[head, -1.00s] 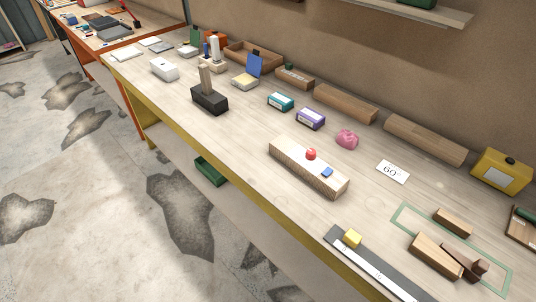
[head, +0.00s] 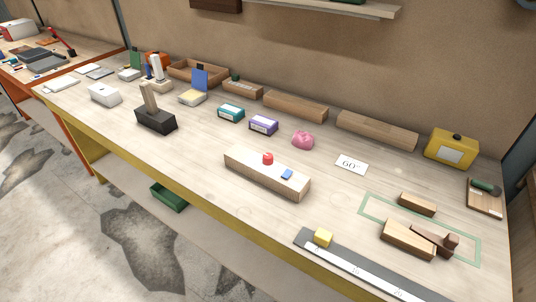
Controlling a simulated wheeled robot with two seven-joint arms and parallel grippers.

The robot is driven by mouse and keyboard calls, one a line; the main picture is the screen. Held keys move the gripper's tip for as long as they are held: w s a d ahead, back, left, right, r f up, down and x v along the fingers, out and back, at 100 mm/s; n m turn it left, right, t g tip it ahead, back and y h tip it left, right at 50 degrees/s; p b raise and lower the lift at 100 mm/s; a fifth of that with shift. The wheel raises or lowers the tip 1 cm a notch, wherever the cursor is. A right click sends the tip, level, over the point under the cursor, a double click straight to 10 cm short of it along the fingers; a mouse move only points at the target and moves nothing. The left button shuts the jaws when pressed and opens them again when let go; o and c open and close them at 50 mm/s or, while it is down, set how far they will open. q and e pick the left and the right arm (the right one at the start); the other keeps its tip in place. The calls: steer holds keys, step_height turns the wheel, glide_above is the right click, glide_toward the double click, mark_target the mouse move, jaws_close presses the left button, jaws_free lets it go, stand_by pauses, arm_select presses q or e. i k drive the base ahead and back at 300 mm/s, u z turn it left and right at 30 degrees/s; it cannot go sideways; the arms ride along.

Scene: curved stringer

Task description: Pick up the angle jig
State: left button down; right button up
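A green outline (head: 372,213) is marked on the bench at the right. Inside it or across its edge lie a small wooden block (head: 417,204), a larger light wooden block (head: 407,239) and a dark wooden piece with a raised knob (head: 450,243). These may include the angle jig, but I cannot tell which piece it is. A white card reading 60° (head: 351,164) lies just behind the outline, to its left. Neither of my grippers is in view.
A long wooden block (head: 250,173) with a red knob lies mid-bench. A yellow box (head: 451,147) stands at the back right. Bare bench (head: 325,200) separates the long block from the outline.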

mark_target(247, 162)
steer(key=z, duration=0.75)
steer(key=i, duration=0.35)
steer(key=u, duration=1.9)
